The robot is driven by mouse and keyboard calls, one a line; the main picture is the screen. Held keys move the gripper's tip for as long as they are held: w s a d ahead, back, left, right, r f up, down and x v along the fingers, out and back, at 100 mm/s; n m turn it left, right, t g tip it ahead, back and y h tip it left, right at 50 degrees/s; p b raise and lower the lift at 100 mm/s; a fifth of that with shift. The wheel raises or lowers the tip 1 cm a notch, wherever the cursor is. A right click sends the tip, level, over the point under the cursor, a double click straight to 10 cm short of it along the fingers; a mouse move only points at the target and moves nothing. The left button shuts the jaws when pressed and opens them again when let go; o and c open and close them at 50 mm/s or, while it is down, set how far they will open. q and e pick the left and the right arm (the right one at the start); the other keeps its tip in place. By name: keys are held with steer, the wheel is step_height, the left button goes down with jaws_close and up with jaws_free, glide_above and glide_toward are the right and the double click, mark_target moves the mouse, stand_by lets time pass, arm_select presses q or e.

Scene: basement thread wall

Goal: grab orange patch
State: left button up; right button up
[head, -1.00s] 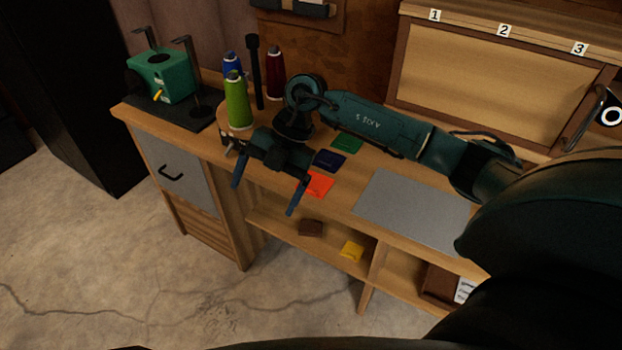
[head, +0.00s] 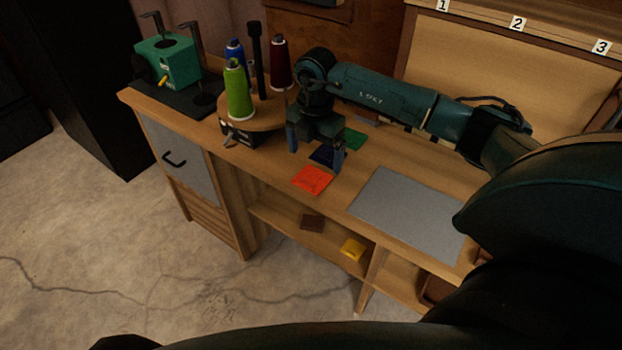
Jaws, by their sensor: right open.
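My right gripper (head: 315,160) is open and points down, just behind the orange patch in the head view. Its two fingers stand apart over the area of the dark blue patch (head: 322,154), which they partly hide. I cannot tell whether the fingertips touch the bench. Nothing shows between the fingers as held. My left gripper is not in view.
A green patch (head: 353,139) lies behind the gripper. A thread stand with a green spool (head: 238,92) is close on the left, beside a green machine (head: 168,62). A grey mat (head: 408,212) lies right. Brown (head: 312,222) and yellow (head: 352,249) patches are on the shelf below.

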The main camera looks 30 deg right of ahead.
mark_target(314, 176)
steer(key=f, duration=0.5)
steer(key=shift+w+d+f, duration=0.1)
steer(key=shift+w+f, duration=0.1)
steer(key=shift+f, duration=0.1)
steer(key=shift+c, duration=0.2)
steer(key=c, duration=1)
